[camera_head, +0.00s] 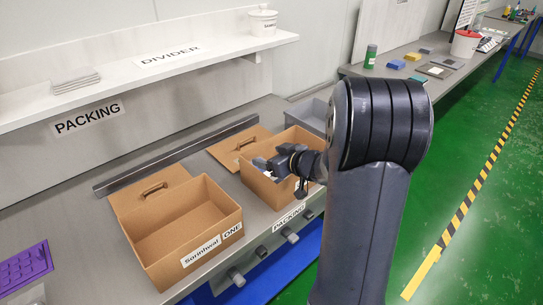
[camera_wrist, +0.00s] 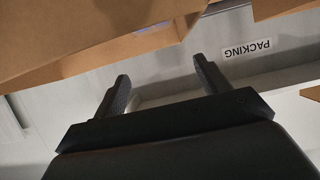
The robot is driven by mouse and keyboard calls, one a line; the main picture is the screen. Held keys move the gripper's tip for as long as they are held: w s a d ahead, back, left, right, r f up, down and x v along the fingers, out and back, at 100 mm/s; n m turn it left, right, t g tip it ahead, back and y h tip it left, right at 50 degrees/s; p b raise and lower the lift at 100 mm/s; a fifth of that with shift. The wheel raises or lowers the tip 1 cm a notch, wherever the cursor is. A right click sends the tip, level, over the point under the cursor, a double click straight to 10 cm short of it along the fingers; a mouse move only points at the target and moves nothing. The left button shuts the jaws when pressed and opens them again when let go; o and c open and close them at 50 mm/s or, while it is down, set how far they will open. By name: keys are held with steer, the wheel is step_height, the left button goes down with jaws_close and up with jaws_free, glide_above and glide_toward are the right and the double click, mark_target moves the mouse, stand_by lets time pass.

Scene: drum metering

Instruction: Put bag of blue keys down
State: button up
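Brown cardboard (camera_wrist: 70,35) fills the top of that view. No bag of blue keys can be made out clearly; the inside of the right box is mostly hidden by my gripper, with only small pale patches showing.
A grey bin (camera_head: 309,115) is behind the right box. A purple tray (camera_head: 25,268) lies at far left. A shelf (camera_head: 120,75) runs above the bench.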

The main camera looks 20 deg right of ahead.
steer(key=shift+o, duration=1.4)
steer(key=shift+r, duration=0.1)
steer(key=shift+r, duration=0.4)
steer(key=p+v, duration=0.1)
steer(key=v, duration=1.1)
steer(key=shift+r, duration=0.2)
